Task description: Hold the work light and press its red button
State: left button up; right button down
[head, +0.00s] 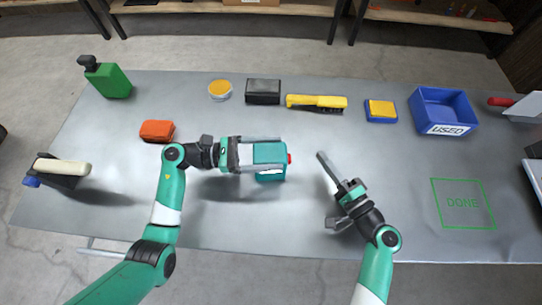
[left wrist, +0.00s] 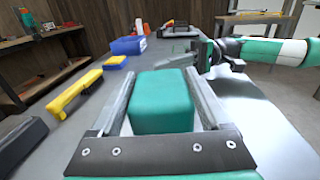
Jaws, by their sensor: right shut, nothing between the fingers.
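The work light is a teal box (head: 268,153) with a red button (head: 290,158) on its right end. My left gripper (head: 264,155) is shut on the work light, its fingers along two opposite sides. A shadow on the table below suggests that the light is held above the surface. In the left wrist view the teal body (left wrist: 160,102) sits between the fingers; its red button is hidden there. My right gripper (head: 322,157) is shut and empty, to the right of the button and apart from it. It also shows beyond the light in the left wrist view (left wrist: 197,60).
Along the back of the table stand a green bottle (head: 113,82), a yellow-lidded tub (head: 220,90), a black box (head: 263,91), a yellow brush (head: 317,102), a sponge (head: 381,110) and a blue USED bin (head: 443,108). The green DONE square (head: 462,203) is empty.

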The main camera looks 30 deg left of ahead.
pick_arm(q)
jog(key=shift+o, duration=1.4)
jog(key=r+v, duration=0.1)
jog(key=v, duration=0.7)
jog(key=shift+a+r, duration=0.1)
jog(key=v, duration=0.7)
jog(key=shift+s+a, duration=0.15)
